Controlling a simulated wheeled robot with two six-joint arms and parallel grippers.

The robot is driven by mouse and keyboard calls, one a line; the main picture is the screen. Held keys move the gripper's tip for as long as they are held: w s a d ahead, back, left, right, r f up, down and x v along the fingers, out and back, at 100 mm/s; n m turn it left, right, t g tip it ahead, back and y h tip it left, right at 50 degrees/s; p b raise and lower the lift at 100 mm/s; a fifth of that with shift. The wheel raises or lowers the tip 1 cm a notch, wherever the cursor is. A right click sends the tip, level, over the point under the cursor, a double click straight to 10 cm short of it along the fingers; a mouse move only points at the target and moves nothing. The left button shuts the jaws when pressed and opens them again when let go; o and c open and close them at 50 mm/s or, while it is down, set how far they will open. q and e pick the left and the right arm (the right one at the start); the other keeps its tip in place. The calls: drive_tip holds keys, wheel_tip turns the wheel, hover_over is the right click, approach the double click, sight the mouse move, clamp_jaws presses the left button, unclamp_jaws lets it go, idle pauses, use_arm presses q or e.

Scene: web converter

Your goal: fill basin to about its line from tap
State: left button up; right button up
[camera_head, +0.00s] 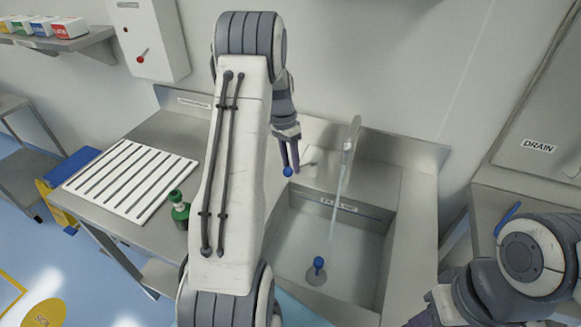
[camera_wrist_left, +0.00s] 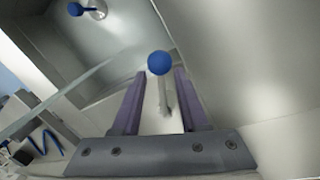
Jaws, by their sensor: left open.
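The tap (camera_head: 350,145) stands at the back of the sink, and a thin pale stream (camera_head: 339,195) falls from its spout into the basin (camera_head: 384,270). A label strip (camera_head: 345,208) is on the basin's back wall; its text is too small to read surely. The water level is hard to tell. A blue-knobbed plug (camera_head: 318,265) sits at the basin bottom. My left gripper (camera_head: 289,158) is open at the blue-tipped tap lever (camera_head: 288,171). In the left wrist view the blue ball (camera_wrist_left: 159,63) shows between the open fingers. My right gripper is not clearly visible.
A white slotted drainboard (camera_head: 130,178) and a green bottle (camera_head: 180,210) are on the counter at left. A wall box (camera_head: 150,40) hangs above. A drain panel (camera_head: 540,147) and a steel counter are at right. My left arm hides the middle counter.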

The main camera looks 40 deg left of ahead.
use_arm(q)
wheel_tip(320, 180, up, 8)
drive_tip(key=a+b, duration=0.1)
drive_tip(key=shift+a+r, duration=0.25)
drive_tip(key=shift+a, duration=0.15)
drive_tip(key=shift+w, duration=0.1)
idle(7.0)
